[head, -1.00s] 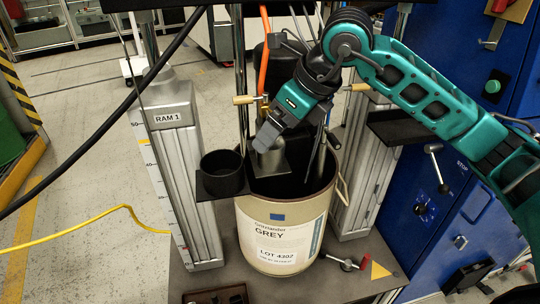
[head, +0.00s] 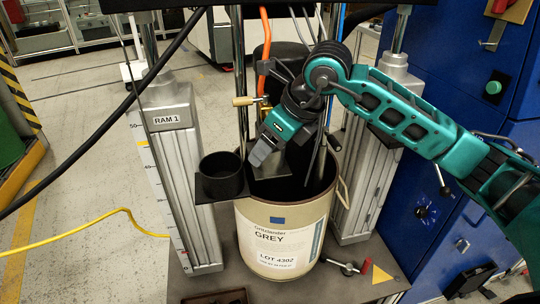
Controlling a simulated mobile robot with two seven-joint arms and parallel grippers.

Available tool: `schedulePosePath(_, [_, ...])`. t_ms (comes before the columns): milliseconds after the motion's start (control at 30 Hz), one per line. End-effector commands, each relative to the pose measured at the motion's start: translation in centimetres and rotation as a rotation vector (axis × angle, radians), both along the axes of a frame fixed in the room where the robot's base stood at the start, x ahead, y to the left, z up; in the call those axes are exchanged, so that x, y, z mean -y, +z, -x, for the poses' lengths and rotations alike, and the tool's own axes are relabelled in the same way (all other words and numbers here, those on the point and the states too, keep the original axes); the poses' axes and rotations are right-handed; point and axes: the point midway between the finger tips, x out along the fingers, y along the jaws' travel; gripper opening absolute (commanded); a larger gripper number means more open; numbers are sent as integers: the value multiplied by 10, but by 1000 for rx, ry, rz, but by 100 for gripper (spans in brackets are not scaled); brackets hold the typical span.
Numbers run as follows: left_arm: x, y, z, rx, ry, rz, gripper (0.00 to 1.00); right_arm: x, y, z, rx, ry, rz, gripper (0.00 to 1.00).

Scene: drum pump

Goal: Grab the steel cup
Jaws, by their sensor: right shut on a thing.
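My right gripper (head: 259,157) reaches down over the open mouth of the cream drum (head: 280,236) labelled GREY, LOT 4302. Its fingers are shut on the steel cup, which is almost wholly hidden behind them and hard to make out. A grey metal surface shows just below and beside the fingers, inside the drum's rim. A black round cup-shaped holder (head: 221,175) stands on a dark plate left of the gripper, apart from it. My left gripper is not in view.
The column marked RAM 1 (head: 172,150) stands left of the drum, and another grey column (head: 362,190) stands right. Rods and an orange hose (head: 265,45) rise behind the gripper. A yellow cable (head: 80,228) crosses the floor.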

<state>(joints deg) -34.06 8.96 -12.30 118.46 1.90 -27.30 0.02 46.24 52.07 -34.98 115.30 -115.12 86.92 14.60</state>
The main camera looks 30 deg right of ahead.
Motion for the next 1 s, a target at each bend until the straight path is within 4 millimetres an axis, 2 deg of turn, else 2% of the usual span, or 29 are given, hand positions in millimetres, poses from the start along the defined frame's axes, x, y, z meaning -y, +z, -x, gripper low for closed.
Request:
schedulePosePath(33, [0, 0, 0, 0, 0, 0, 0, 0, 0, 0, 0, 0, 0, 53])
schedulePosePath(300, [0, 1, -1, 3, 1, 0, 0, 0, 1, 0, 1, 0, 0, 27])
schedulePosePath(567, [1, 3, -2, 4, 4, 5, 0, 0, 4, 0, 2, 0, 0, 27])
schedulePosePath(733, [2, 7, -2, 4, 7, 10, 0, 0, 19, -1, 4, 0, -1, 27])
schedulePosePath(1000, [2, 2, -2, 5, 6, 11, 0, 21, 14, 33, 0, -3, 4, 27])
